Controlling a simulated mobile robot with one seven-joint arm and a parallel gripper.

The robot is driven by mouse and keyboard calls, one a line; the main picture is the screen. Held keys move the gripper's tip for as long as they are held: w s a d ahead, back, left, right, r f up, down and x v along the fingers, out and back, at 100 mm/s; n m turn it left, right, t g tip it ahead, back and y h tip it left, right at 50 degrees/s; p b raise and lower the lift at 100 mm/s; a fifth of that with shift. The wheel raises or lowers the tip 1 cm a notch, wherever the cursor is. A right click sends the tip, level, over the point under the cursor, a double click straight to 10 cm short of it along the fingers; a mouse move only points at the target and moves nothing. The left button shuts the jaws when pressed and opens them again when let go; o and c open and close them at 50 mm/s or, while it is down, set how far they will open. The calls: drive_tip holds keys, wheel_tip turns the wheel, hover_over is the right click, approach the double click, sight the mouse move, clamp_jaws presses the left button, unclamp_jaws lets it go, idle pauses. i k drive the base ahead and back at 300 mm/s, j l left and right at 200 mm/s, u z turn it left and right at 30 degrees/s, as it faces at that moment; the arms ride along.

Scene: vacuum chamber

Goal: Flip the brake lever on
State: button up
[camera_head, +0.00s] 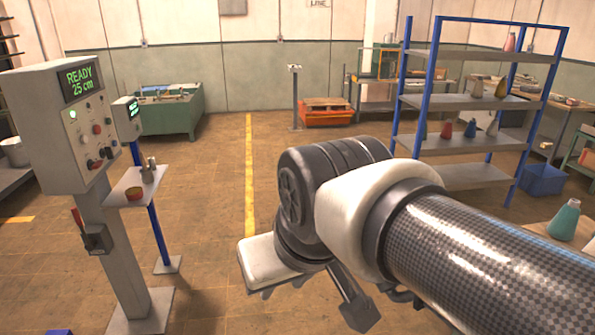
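A red-handled lever (76,216) sticks up and leans left from a small dark box (97,238) on the grey post of a control stand at the left. I take it to be the brake lever. The stand's grey panel (60,130) has a green display reading "READY 25 cm", with knobs and buttons below. My gripper (335,298) is at the lower middle, well to the right of the lever and apart from it. My wrist hides part of it, so its opening is unclear. I see nothing held in it.
A small shelf (128,183) with a red-yellow bowl (135,194) juts out right of the stand. A blue-posted rack (470,100) stands at the right. A teal flask (565,220) is at the far right. Floor between stand and gripper is clear, with a yellow line (249,170).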

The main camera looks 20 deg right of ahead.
sight(91, 243)
drive_tip(key=z, duration=2.6)
drive_tip(key=u, duration=3.35)
drive_tip(key=i+l, duration=0.15)
drive_tip(key=i, duration=1.15)
drive_tip(key=i+l, duration=0.1)
drive_tip(key=i, duration=1.2)
